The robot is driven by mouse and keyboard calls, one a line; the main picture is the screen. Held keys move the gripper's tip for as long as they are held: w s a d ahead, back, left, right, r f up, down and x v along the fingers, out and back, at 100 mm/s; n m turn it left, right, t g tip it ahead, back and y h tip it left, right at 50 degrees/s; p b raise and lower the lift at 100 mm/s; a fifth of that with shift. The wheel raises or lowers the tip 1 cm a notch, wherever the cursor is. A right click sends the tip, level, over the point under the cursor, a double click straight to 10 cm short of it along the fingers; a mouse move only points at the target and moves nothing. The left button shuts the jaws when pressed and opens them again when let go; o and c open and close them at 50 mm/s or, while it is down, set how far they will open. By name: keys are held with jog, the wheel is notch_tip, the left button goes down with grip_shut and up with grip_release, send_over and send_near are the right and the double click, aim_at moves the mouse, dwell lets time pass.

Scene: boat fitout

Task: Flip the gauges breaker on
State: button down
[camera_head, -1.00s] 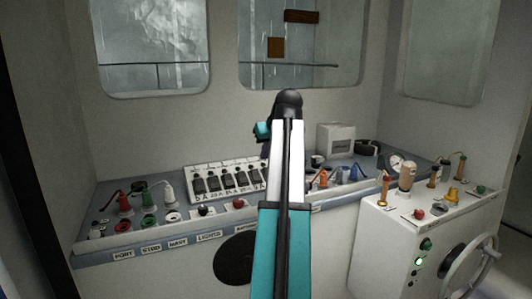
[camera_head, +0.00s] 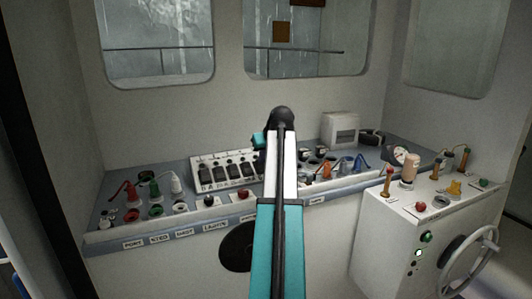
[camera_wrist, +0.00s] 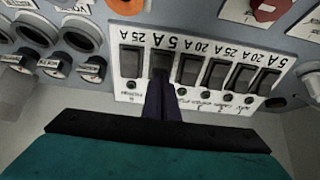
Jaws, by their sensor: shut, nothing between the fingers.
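The white breaker panel (camera_head: 226,169) stands at the back of the grey console, with a row of black rocker switches. In the wrist view the panel (camera_wrist: 146,86) appears upside down, with printed ratings of 5 A, 20 A and 25 A. Its small handwritten labels are too blurred to tell which breaker is the gauges one. My gripper (camera_wrist: 163,92) is shut and empty, its dark fingers over the second switch from the left, a 5 A one (camera_wrist: 161,60). Contact cannot be told. In the head view my arm hides the panel's right end and the fingers.
Jacks with red, green and white plugs (camera_head: 154,187) lie left of the panel. Orange and blue plugs (camera_head: 345,166) stand right of my arm. A white cabinet with knobs and a handwheel (camera_head: 468,252) stands at the right. Windows are behind.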

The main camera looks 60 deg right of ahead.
jog(key=shift+w+d+f, duration=0.45)
jog(key=shift+w, duration=0.1)
jog(key=shift+s+d+p, duration=0.1)
jog(key=shift+d+p, duration=0.1)
jog(key=shift+p, duration=0.15)
